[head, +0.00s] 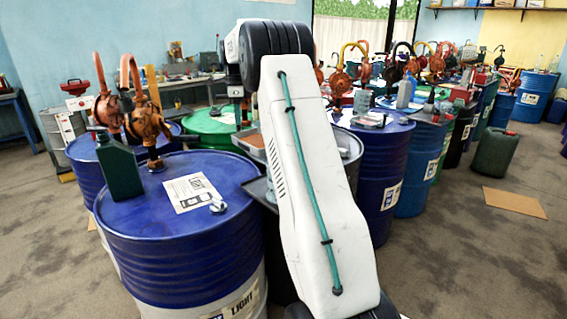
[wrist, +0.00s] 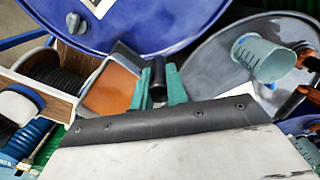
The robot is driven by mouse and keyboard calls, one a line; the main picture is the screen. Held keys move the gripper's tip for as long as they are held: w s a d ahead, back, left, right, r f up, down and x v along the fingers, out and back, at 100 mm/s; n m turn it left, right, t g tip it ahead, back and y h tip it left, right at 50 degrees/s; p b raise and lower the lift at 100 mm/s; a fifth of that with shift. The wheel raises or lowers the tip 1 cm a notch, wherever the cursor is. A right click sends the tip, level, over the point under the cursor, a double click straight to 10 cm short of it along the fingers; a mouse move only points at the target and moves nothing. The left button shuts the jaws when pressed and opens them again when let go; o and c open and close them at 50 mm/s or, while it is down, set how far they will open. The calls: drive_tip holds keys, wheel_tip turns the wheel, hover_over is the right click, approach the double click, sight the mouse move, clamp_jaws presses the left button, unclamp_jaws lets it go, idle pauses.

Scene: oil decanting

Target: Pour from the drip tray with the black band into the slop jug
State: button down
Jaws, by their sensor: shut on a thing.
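In the wrist view, my gripper (wrist: 158,85) has its teal fingers shut on a black, handle-like piece. A shallow tray with an orange-brown inside (wrist: 112,90) lies just left of the fingers; it seems to be the drip tray that I hold, though its join to the handle is partly hidden. The tray also shows in the head view (head: 253,139), beside my arm. A pale blue jug (wrist: 265,60), which looks like the slop jug, stands on a dark grey drum top to the right of my gripper. My arm hides most of it in the head view.
A blue drum (head: 185,235) stands close at the left, with a dark green can (head: 119,168), a paper sheet and a rust-coloured hand pump on it. More drums with pumps stand behind and right. The floor at right is mostly clear.

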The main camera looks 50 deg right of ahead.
drive_tip(key=shift+r, duration=0.1)
drive_tip(key=s+r+t, duration=0.3)
drive_tip(key=r, duration=0.3)
drive_tip(key=shift+a+t+h, duration=0.3)
drive_tip(key=shift+t+h, duration=0.1)
idle(0.6)
drive_tip(key=shift+s+r, duration=0.2)
drive_tip(key=shift+r, duration=0.1)
